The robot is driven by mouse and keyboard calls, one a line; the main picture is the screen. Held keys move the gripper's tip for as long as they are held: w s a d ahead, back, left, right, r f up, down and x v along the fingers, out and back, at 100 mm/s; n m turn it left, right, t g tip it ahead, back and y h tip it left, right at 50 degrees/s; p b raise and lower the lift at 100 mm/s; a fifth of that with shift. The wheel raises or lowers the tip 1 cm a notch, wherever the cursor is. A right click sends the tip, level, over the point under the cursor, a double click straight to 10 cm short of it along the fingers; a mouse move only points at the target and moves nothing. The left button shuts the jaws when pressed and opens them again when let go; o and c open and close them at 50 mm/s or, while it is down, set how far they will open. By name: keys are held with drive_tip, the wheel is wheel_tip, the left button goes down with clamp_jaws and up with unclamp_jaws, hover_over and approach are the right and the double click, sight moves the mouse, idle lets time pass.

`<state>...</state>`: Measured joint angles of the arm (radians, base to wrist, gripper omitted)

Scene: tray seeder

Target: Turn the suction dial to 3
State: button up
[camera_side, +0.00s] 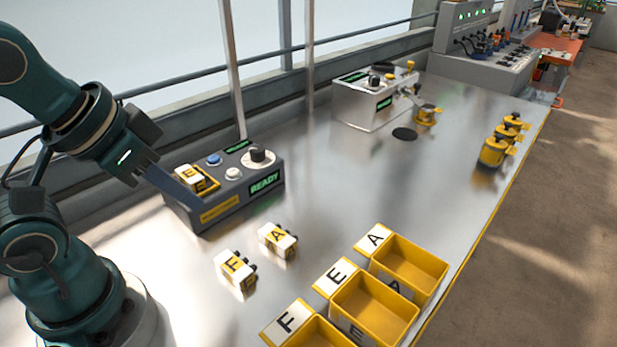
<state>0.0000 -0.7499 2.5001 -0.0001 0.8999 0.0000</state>
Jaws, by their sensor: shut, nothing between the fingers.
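A dark grey console (220,212) stands on the steel bench, with a green READY display on its front. A black knob on a white dial plate (258,157) sits on its top right; the setting is too small to read. A pale box at the back also bears a small black knob (374,81). I cannot tell from labels which one is the suction dial. My gripper (188,200) is shut and empty, its dark fingers reaching down in front of the console's left end, left of the dial and apart from it. Contact with the console cannot be told.
The console also holds a blue button (214,159), a white button (232,173) and an E block (193,176). Blocks F (235,268) and A (278,240) lie before it. Yellow bins (412,262) line the front; yellow canisters (493,152) stand right. Mid-bench is clear.

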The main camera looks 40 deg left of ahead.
drive_tip(key=o, duration=0.5)
drive_tip(key=shift+w+r, duration=0.1)
drive_tip(key=o, duration=0.5)
drive_tip(key=shift+w+r+t, duration=0.4)
drive_tip(key=shift+w+r, duration=0.15)
drive_tip(key=shift+r, duration=0.05)
drive_tip(key=w+r, duration=0.3)
drive_tip(key=w, duration=0.1)
drive_tip(key=n+g+y, duration=0.1)
drive_tip(key=n+g, duration=0.1)
drive_tip(key=n, duration=0.1)
hover_over(257, 149)
drive_tip(key=s+d, duration=0.1)
drive_tip(key=s, duration=0.1)
drive_tip(key=f, duration=0.8)
drive_tip(key=shift+s+f, duration=0.2)
drive_tip(key=shift+f, duration=0.15)
drive_tip(key=shift+a+f, duration=0.15)
drive_tip(key=shift+f, duration=0.2)
drive_tip(key=shift+x, duration=2.15)
drive_tip(key=shift+w, duration=0.1)
